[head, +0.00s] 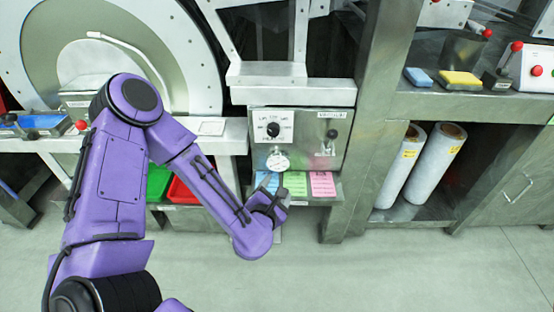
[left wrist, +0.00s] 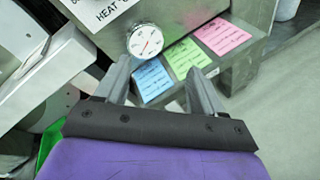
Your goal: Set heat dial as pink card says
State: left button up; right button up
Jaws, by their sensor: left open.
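The heat dial is a black knob (head: 273,129) on a white scale plate, on the left of the grey control panel (head: 303,152); its pointer is too small to read. The pink card (head: 322,184) lies on the ledge below the panel, right of a green card (head: 295,183) and a blue card (head: 267,181). The pink card also shows in the left wrist view (left wrist: 222,36), its writing too small to read. My left gripper (head: 276,198) is open and empty, in front of the ledge near the blue card and below the dial. My right gripper is out of view.
A round white gauge (head: 278,161) sits just under the dial and also shows in the left wrist view (left wrist: 145,41). A second black control (head: 331,134) is on the panel's right. Red (head: 187,190) and green (head: 158,182) bins stand left, behind my arm. The floor in front is clear.

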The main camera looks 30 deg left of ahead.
aim_at(273, 132)
pick_arm(q)
jog(key=w+a+r+n+t+y+b, duration=0.25)
jog(key=a+r+n+y, duration=0.35)
jog(key=n, duration=0.6)
jog(key=w+a, duration=0.1)
jog(key=w, duration=0.2)
jog(key=w+a+r+h, duration=0.1)
jog(key=w, duration=0.2)
jog(key=w+a+h, duration=0.1)
jog(key=w, duration=0.3)
jog(key=shift+a+r+g+p, duration=0.1)
jog(key=shift+r+g+p, duration=0.05)
jog(key=shift+g+p, duration=0.15)
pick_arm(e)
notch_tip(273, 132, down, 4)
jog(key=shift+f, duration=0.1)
pick_arm(q)
jog(key=shift+m, duration=0.3)
jog(key=c, duration=1.1)
